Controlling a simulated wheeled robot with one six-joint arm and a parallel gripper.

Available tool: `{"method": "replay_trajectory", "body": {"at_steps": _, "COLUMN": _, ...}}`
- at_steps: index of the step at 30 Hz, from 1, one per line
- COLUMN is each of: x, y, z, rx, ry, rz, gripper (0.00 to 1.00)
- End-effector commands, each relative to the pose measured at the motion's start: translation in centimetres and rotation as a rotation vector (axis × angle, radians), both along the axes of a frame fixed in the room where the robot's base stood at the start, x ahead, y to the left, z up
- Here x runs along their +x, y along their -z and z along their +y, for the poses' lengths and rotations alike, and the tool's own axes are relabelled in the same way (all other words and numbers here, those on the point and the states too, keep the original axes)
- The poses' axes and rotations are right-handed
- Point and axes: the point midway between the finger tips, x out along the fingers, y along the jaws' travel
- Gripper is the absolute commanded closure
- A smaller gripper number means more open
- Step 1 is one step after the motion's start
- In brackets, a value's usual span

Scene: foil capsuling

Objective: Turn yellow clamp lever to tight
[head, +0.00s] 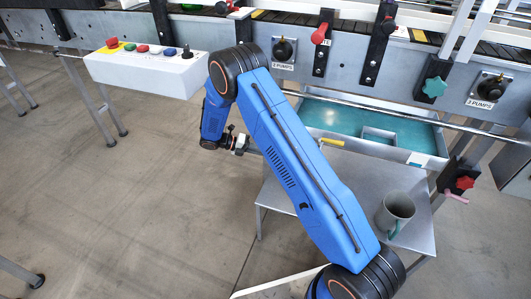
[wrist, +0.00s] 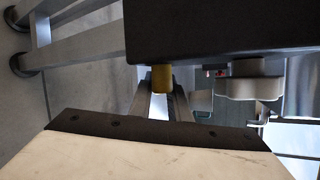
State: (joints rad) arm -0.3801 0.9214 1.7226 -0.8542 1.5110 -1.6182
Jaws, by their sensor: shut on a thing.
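The yellow clamp lever (wrist: 162,78) shows in the wrist view as a short dull-yellow cylinder below a large dark block (wrist: 220,30). My gripper (wrist: 162,103) is shut on it, with a grey finger on either side. In the head view, a yellow handle (head: 331,142) sticks out to the right of my blue arm, near the front of the blue-lined tray; it appears to be the same lever. There my arm hides my fingertips and the lever's other end. The lever's tight mark is not visible.
A grey, lobed knob (wrist: 250,85) is right of the lever in the wrist view. In the head view, a blue-lined tray (head: 317,110) sits below the conveyor. A mug (head: 395,213) stands on the grey table (head: 340,180). A button box (head: 145,72) is left.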

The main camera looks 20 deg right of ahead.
Motion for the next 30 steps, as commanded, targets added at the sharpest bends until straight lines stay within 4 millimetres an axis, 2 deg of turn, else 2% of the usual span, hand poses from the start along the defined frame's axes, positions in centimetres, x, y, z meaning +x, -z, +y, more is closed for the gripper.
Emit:
{"method": "replay_trajectory", "body": {"at_steps": 3, "x": 0.27, "y": 0.02, "z": 0.16, "rx": 0.004, "ry": -0.005, "rz": -0.005, "gripper": 1.0}}
{"method": "replay_trajectory", "body": {"at_steps": 4, "x": 0.27, "y": 0.03, "z": 0.17, "rx": 0.004, "ry": -0.005, "rz": -0.005, "gripper": 0.81}}
{"method": "replay_trajectory", "body": {"at_steps": 6, "x": 0.24, "y": 0.04, "z": 0.16, "rx": 0.004, "ry": -0.005, "rz": -0.005, "gripper": 0.67}}
{"method": "replay_trajectory", "body": {"at_steps": 19, "x": 0.13, "y": 0.04, "z": 0.07, "rx": 0.03, "ry": -0.001, "rz": -0.023, "gripper": 0.67}}
{"method": "replay_trajectory", "body": {"at_steps": 30, "x": 0.44, "y": 0.75, "z": 0.56, "rx": 0.255, "ry": 0.0, "rz": -0.186, "gripper": 0.67}}
